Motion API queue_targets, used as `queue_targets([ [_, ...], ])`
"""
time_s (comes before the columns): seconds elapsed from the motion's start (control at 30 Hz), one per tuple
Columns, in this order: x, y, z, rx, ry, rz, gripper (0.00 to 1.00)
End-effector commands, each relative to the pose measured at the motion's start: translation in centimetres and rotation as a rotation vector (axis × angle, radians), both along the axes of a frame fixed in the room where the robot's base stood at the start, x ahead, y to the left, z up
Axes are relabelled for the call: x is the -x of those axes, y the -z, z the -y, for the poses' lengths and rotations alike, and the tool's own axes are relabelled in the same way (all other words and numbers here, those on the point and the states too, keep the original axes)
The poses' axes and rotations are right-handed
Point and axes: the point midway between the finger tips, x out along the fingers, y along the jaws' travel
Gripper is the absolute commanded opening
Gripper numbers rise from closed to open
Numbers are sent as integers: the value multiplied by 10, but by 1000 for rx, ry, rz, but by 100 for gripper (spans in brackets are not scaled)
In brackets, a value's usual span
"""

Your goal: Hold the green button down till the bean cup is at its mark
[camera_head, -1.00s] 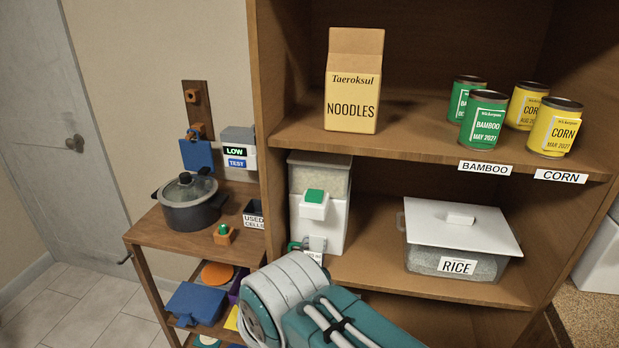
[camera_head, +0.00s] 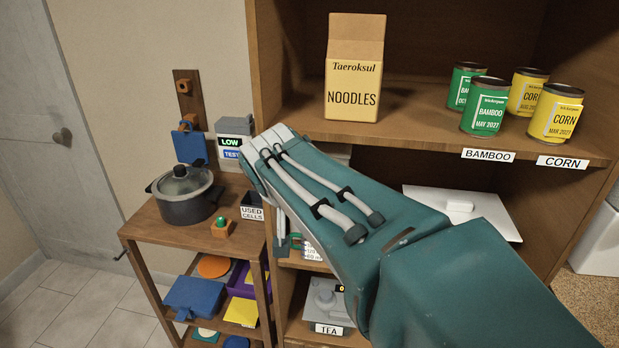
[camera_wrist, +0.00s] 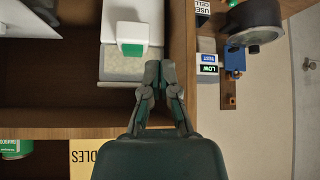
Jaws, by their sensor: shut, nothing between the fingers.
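The white dispenser (camera_wrist: 141,12) stands on the middle shelf, with a square green button (camera_wrist: 132,49) on its front block in the wrist view. My gripper (camera_wrist: 160,68) is shut and empty, its tips beside the button to the right in that view and apart from it in the picture. I cannot tell the depth gap. In the head view my arm hides nearly all of the dispenser. The bean cup and its mark cannot be made out; only a bit of green (camera_head: 296,240) shows beside my arm.
A smaller green knob on an orange block (camera_head: 222,228) sits on the side table, near a pot (camera_head: 186,196). The cabinet's wooden upright (camera_wrist: 182,70) is close right of my gripper in the wrist view. A noodles box (camera_head: 353,70) and several cans stand above.

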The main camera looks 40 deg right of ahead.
Motion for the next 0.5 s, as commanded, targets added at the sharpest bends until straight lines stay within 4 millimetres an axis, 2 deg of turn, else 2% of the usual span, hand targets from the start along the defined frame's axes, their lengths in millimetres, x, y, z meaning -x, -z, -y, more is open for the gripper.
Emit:
queue_targets([
  [0.03,-13,-5,24,12,71,21,0],
  [0.1,-25,-12,48,25,144,54,0],
  [0.2,-34,-19,69,40,207,89,0],
  [0.3,-38,-22,76,46,231,103,0],
  [0.5,-38,-22,76,45,232,105,0],
])
